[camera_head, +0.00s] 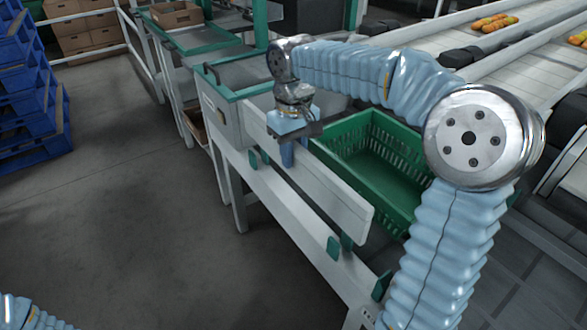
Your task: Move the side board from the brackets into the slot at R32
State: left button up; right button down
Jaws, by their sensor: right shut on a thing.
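The side board (335,200) is a long pale grey plank, standing on edge along the front of the conveyor bench. My right gripper (287,152) comes down from above and is shut on the board's top edge, left of its middle. Green brackets (334,248) show along the bench's front rail; another bracket (254,160) is further back. The board's lower edge is close to them, and I cannot tell whether it touches. No R32 label or slot can be made out. My left gripper is out of view; only a bit of my left arm shows at bottom left.
A green crate (340,132) stands empty right behind the board. Blue stacked pallets (40,135) stand at the far left. The floor at left is clear.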

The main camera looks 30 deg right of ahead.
notch_tip(320, 180, up, 3)
jog(key=shift+f+p, duration=0.15)
jog(key=shift+p, duration=0.45)
jog(key=shift+r+p, duration=0.8)
jog(key=shift+r, duration=0.1)
jog(key=shift+r+p, duration=0.45)
jog(key=shift+r, duration=2.3)
jog(key=shift+f, duration=0.1)
